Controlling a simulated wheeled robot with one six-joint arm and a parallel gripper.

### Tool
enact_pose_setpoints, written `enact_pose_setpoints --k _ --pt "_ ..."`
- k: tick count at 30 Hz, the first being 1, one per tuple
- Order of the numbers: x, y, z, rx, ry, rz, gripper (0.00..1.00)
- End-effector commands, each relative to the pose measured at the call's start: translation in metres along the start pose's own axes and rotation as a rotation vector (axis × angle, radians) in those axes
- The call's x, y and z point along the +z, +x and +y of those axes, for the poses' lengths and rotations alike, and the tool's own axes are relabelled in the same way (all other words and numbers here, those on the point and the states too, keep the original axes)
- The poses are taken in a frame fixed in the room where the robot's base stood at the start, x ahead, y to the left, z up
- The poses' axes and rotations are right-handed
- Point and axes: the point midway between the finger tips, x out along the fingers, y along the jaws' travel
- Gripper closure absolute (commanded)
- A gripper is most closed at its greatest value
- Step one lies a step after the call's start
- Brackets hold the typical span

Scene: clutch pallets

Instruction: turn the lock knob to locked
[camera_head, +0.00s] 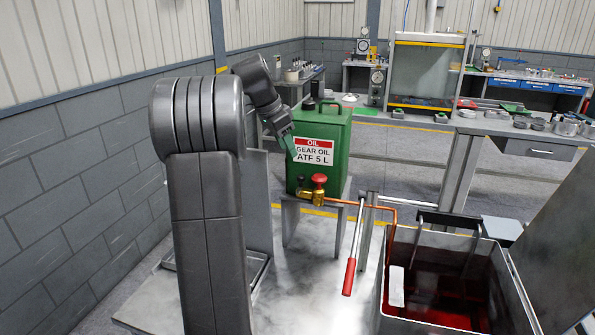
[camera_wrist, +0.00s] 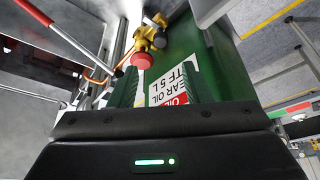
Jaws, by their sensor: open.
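I cannot make out a part that is clearly marked as a lock knob. A red knob (camera_head: 319,180) sits on a brass valve (camera_head: 313,196) low on the green oil can (camera_head: 324,127). The red knob also shows in the wrist view (camera_wrist: 142,61), beside the brass valve (camera_wrist: 155,38). Its locked or unlocked position cannot be told. My gripper (camera_head: 290,150) is beside the can's upper left side. In the wrist view my gripper (camera_wrist: 165,82) has its fingers apart, with the can's white label seen between them. It holds nothing.
A copper pipe (camera_head: 372,207) runs from the valve to an open metal tank (camera_head: 515,285) with red liquid. A lever with a red grip (camera_head: 349,276) slants between can and tank. A bench with parts (camera_head: 530,132) stands at the right. Floor behind the can is clear.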

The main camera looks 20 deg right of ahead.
Motion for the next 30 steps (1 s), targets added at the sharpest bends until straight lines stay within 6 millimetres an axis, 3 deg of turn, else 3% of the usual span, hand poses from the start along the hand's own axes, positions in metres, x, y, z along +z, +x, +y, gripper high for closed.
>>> enact_pose_setpoints --k 6,13,19,28,30 --pt "0.0 0.05 0.001 0.004 -0.001 -0.002 0.56" --pt "0.0 0.089 0.0 0.003 -0.003 -0.001 0.56" --pt "0.0 0.103 0.0 0.001 -0.002 -0.001 0.56" --pt "0.0 0.106 0.0 0.0 -0.002 -0.001 0.56" --pt "0.0 0.105 0.0 0.0 -0.002 -0.001 0.7"
